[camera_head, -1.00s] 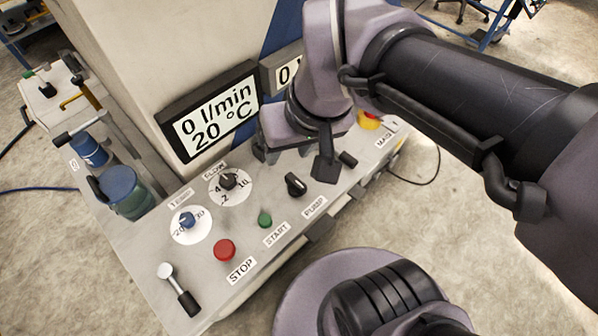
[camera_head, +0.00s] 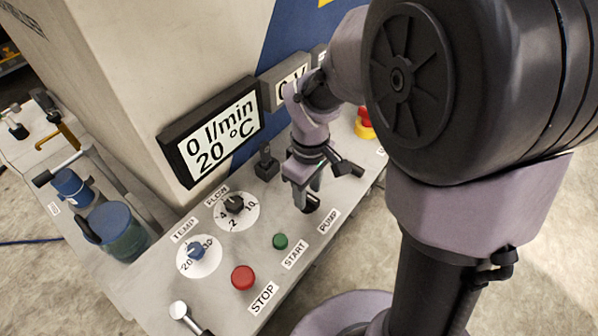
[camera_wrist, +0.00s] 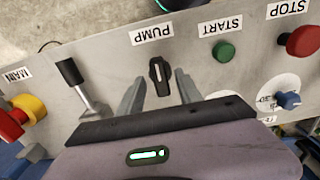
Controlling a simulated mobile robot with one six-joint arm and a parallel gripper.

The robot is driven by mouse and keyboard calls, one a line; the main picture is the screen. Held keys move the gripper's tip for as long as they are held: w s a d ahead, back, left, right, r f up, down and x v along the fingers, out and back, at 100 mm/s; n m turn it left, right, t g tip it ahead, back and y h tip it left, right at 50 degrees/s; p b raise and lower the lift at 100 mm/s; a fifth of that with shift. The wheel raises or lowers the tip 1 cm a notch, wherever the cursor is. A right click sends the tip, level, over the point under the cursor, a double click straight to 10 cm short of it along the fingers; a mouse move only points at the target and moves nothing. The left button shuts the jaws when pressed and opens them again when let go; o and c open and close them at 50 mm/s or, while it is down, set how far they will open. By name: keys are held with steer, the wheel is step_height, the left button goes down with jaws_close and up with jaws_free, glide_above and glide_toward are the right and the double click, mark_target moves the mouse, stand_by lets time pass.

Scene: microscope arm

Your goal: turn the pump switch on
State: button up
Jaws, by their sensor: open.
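The pump switch (camera_wrist: 159,76) is a black rotary knob beside the PUMP label (camera_wrist: 153,33) on the grey panel. Its white pointer line runs along the label-to-gripper direction in the wrist view. My gripper (camera_wrist: 160,84) is open, with one finger on each side of the knob and a visible gap on both sides. In the head view my gripper (camera_head: 304,184) is over the panel, and the knob (camera_head: 311,203) shows just below the fingers, partly hidden. I cannot tell how far the fingertips reach down along the knob.
A green START button (camera_head: 280,241) and red STOP button (camera_head: 243,277) are near the knob. A black-handled lever (camera_wrist: 71,74) stands on its other side, with the red-yellow MAIN switch (camera_wrist: 24,113) beyond. The display (camera_head: 214,132) reads 0 l/min, 20 °C.

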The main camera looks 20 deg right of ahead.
steer(key=shift+f, duration=0.7)
steer(key=shift+c, duration=0.4)
jaws_close()
